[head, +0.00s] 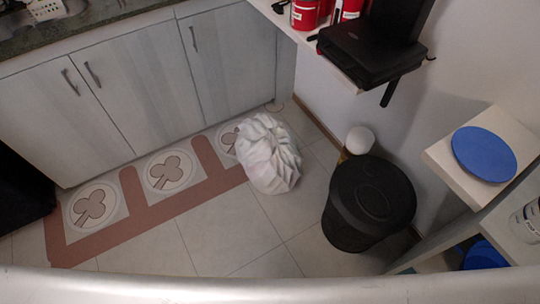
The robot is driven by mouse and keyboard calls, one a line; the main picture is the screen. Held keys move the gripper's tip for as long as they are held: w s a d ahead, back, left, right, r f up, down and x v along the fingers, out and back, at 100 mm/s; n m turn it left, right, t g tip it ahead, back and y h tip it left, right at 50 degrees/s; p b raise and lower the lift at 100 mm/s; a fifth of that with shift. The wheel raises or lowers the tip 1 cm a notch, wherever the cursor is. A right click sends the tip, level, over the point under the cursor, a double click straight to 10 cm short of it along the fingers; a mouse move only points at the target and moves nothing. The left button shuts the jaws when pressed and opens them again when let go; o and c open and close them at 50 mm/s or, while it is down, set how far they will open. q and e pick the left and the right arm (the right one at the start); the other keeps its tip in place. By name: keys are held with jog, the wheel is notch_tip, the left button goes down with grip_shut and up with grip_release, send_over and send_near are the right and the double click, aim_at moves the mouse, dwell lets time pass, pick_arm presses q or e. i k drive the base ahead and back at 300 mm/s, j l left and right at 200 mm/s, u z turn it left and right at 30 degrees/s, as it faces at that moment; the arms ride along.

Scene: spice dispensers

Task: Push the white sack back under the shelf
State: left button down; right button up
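The white sack (268,154) sits on the tiled floor near the middle of the head view. It looks crumpled and gathered, and its left side overlaps the end of the patterned mat. A white wall shelf (292,33) is above and to the right of it, at the top of the view. The floor below that shelf, beside the cabinet end, is partly visible. Neither of my grippers is in view.
Grey cabinets (150,85) line the back left, with a mat (135,217) before them. A black bin (369,203) and a small white round-topped object (359,140) stand right of the sack. Shelves with a blue plate (483,154) are far right. Front floor is clear.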

aim_at(266, 147)
jog(key=i+j+z, duration=0.15)
jog(key=i+j, duration=0.15)
jog(key=i+j+z, duration=0.15)
jog(key=i+j, duration=0.15)
jog(key=j, duration=0.2)
jog(key=i+j+z, duration=0.15)
jog(key=i+j, duration=0.15)
jog(key=i+j+z, duration=0.15)
jog(key=j, duration=0.45)
jog(key=i, duration=0.1)
